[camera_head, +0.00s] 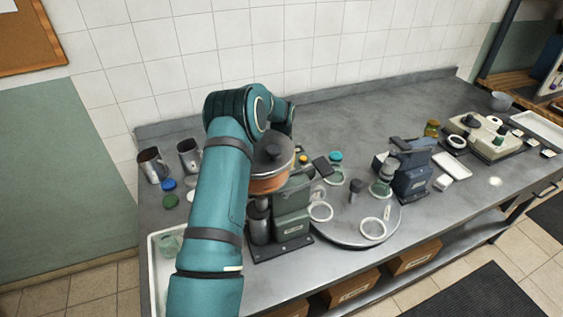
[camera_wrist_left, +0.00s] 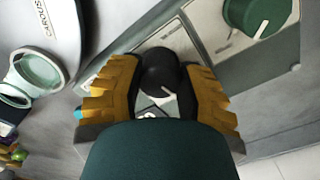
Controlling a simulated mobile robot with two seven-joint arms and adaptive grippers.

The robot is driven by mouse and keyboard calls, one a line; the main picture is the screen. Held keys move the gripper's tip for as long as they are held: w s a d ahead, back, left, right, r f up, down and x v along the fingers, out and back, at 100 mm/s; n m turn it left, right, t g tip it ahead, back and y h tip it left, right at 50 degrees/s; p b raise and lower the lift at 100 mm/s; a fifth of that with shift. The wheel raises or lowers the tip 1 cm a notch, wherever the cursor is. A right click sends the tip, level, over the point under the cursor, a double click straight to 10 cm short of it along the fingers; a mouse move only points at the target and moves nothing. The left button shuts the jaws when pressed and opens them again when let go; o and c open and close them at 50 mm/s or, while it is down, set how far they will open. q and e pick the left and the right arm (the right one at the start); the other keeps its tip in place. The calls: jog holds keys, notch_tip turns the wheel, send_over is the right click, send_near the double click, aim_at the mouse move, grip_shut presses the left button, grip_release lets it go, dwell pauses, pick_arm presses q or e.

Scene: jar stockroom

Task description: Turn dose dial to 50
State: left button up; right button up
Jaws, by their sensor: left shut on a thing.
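My left gripper (camera_wrist_left: 160,84) has yellow ridged fingers, closed on the two sides of a black round knob (camera_wrist_left: 158,68) with a white pointer line, in the left wrist view. The knob sits on a grey panel, and its scale is mostly hidden, so I cannot read its setting. A green dial (camera_wrist_left: 256,14) with a white pointer is farther along the panel, apart from the fingers. In the head view my teal arm hides the left gripper and the knob. A grey-green machine (camera_head: 291,204) with a copper and dark hopper (camera_head: 270,180) stands beside the arm. My right gripper is not visible.
A round carousel (camera_head: 350,236) with jars and rings is right of the machine. A blue-grey device (camera_head: 411,172) stands beyond it. Metal cups (camera_head: 150,168), lids (camera_head: 168,184) and a white tray (camera_head: 155,285) lie left of my arm. The back of the bench is clear.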

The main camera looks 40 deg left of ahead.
pick_arm(q)
jog(key=m, duration=0.3)
jog(key=shift+s+f+m+b, duration=0.1)
jog(key=shift+m+b, duration=0.2)
jog(key=shift+b, duration=0.1)
jog(key=m, duration=0.3)
jog(key=shift+m, duration=0.3)
jog(key=m, duration=0.3)
jog(key=shift+a+b, duration=0.1)
jog(key=shift+b, duration=0.25)
jog(key=shift+m, duration=1.8)
jog(key=o, duration=1.2)
